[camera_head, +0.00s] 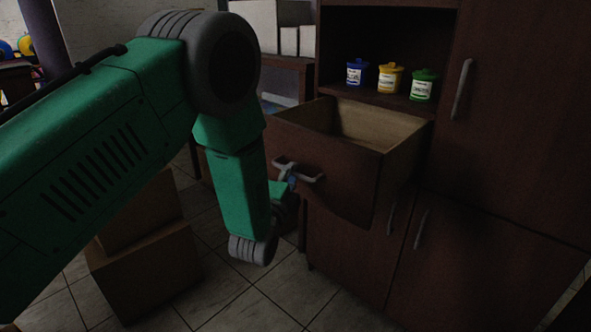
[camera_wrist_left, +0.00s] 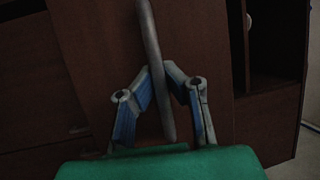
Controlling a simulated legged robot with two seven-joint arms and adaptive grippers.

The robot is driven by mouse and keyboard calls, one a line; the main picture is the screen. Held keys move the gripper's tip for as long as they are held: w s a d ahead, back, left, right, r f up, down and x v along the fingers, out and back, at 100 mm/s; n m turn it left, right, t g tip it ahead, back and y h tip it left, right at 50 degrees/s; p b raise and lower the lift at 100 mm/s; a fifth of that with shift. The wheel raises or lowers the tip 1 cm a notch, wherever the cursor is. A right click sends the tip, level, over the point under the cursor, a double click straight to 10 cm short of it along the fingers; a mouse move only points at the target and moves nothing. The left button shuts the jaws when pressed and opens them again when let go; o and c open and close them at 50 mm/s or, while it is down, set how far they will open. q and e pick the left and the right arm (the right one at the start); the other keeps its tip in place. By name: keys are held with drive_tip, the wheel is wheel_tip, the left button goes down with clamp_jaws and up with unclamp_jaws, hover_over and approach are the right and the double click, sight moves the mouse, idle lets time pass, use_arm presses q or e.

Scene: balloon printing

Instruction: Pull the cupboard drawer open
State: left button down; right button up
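The cupboard drawer (camera_head: 330,175) of dark brown wood stands pulled out, and its pale empty inside shows from above. Its grey bar handle (camera_head: 312,177) is on the front face. My left gripper (camera_head: 290,178) is at the handle, partly hidden by my green arm. In the left wrist view, the handle (camera_wrist_left: 154,60) runs between the blue-padded fingers of my left gripper (camera_wrist_left: 160,85). The fingertips are close around the bar on both sides; firm contact is hard to tell in the dark picture. My right gripper is not in view.
Blue (camera_head: 356,72), yellow (camera_head: 389,78) and green (camera_head: 423,85) cans stand on the cupboard shelf above the drawer. Closed doors with handles are below and at the right. Cardboard boxes (camera_head: 145,262) stand on the tiled floor at lower left. Free floor (camera_head: 235,300) lies in front.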

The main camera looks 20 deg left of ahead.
use_arm(q)
drive_tip(key=shift+s+f, duration=0.15)
drive_tip(key=shift+f, duration=0.15)
drive_tip(key=c, duration=1.7)
unclamp_jaws()
drive_tip(key=shift+o, duration=0.5)
drive_tip(key=shift+r, duration=0.15)
drive_tip(key=s+f, duration=0.2)
drive_tip(key=s, duration=0.9)
drive_tip(key=shift+s+d+f, duration=0.2)
drive_tip(key=shift+s+d, duration=0.05)
drive_tip(key=shift+d, duration=0.1)
